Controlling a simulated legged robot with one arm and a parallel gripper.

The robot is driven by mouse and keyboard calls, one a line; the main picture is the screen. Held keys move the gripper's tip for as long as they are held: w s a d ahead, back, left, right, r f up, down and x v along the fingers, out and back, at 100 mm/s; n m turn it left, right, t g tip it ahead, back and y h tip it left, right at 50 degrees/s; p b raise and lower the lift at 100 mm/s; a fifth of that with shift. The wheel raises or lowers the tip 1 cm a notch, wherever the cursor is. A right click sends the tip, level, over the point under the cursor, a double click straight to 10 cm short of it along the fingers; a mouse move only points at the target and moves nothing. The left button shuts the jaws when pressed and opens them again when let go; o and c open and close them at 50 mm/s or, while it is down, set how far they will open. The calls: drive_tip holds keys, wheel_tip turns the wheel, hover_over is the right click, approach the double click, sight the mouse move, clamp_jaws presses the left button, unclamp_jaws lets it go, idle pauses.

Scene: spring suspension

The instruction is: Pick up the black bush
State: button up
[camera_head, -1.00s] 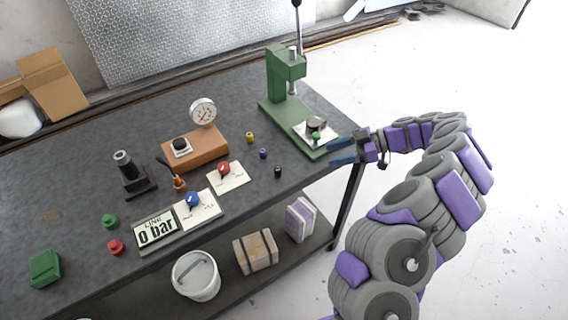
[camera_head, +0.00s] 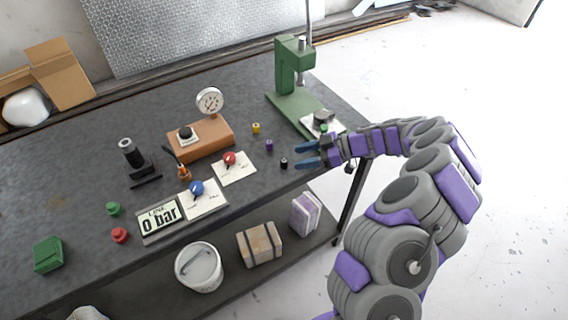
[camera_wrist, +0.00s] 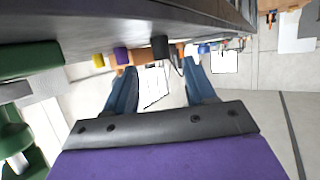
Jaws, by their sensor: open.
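The black bush (camera_head: 284,162) is a small dark cylinder on the grey table, close to its front right edge. My gripper (camera_head: 297,155) is just to the right of it, with its two blue fingers apart and pointing left towards the bush. In the wrist view the black bush (camera_wrist: 160,46) shows upside down beyond the fingertips, between the two fingers of my gripper (camera_wrist: 160,72). Nothing is held. Whether a fingertip touches the bush I cannot tell.
A purple bush (camera_head: 269,145) and a yellow bush (camera_head: 256,128) stand behind the black one. A green press (camera_head: 292,85) stands at the back right. A card with a red knob (camera_head: 233,168) lies to the left. The table (camera_head: 75,165) carries other small parts.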

sight(289, 166)
drive_tip(key=b+x, duration=0.1)
drive_tip(key=x, duration=0.4)
drive_tip(key=shift+s+r, duration=0.1)
drive_tip(key=shift+r, duration=0.05)
clamp_jaws()
